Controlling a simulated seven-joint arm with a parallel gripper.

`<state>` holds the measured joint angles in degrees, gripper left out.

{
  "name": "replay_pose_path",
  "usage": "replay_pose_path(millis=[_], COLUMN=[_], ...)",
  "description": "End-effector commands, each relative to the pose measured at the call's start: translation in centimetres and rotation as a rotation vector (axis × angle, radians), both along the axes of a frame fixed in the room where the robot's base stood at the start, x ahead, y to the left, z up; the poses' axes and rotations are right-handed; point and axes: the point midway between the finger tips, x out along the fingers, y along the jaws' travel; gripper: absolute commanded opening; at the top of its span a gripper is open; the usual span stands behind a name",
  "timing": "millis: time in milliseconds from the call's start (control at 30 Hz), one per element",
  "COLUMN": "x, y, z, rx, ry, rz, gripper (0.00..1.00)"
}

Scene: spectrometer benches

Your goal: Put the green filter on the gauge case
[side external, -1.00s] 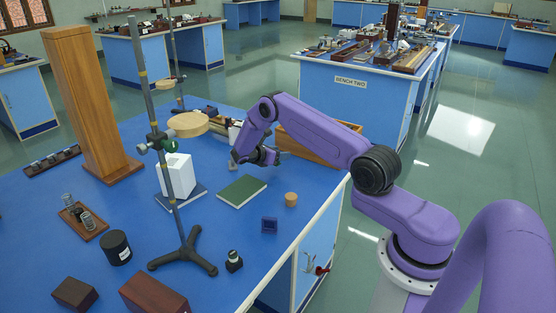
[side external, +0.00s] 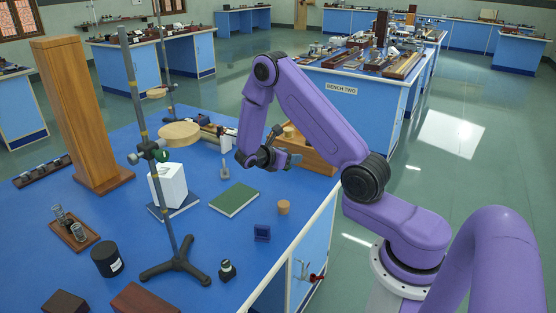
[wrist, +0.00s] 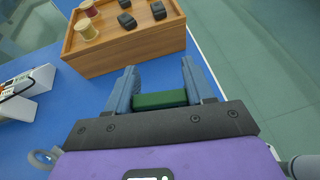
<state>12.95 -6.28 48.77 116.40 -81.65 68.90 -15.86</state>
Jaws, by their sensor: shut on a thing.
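My gripper (wrist: 160,82) is shut on the green filter (wrist: 160,100), a small dark-green block held between its two blue-grey fingers. In the side external view my gripper (side external: 290,160) is raised above the bench, in front of an open wooden case (side external: 318,161). The filter cannot be made out there. The wooden case also shows in the wrist view (wrist: 130,54), beyond the fingertips and apart from them. It holds spools and dark blocks. I take it to be the gauge case, but no label shows.
A green book (side external: 234,199), a cork-coloured cylinder (side external: 283,207) and a small blue block (side external: 262,232) lie on the blue bench. A retort stand (side external: 138,115) rises left of my arm, near a white block (side external: 168,185). The bench edge runs along the right.

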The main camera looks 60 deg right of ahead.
Motion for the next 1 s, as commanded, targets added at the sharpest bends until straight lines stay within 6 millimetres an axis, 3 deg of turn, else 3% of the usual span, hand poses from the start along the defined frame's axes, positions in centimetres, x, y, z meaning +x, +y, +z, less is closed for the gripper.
replay_pose_path(millis=[267, 367, 467, 767, 1000], x=[-0.4, 0.3, 1.6, 4.9, 4.4], y=[0.5, 1.7, 4.3, 17.3, 28.3], z=[0.3, 0.5, 1.0, 3.2, 4.9], rx=[0.000, 0.000, -0.001, -0.003, -0.003], ry=[0.001, 0.000, 0.000, -0.003, -0.003], rz=[0.008, 0.048, 0.134, 0.544, 0.894], gripper=[0.23, 0.23, 0.23, 0.23, 0.23])
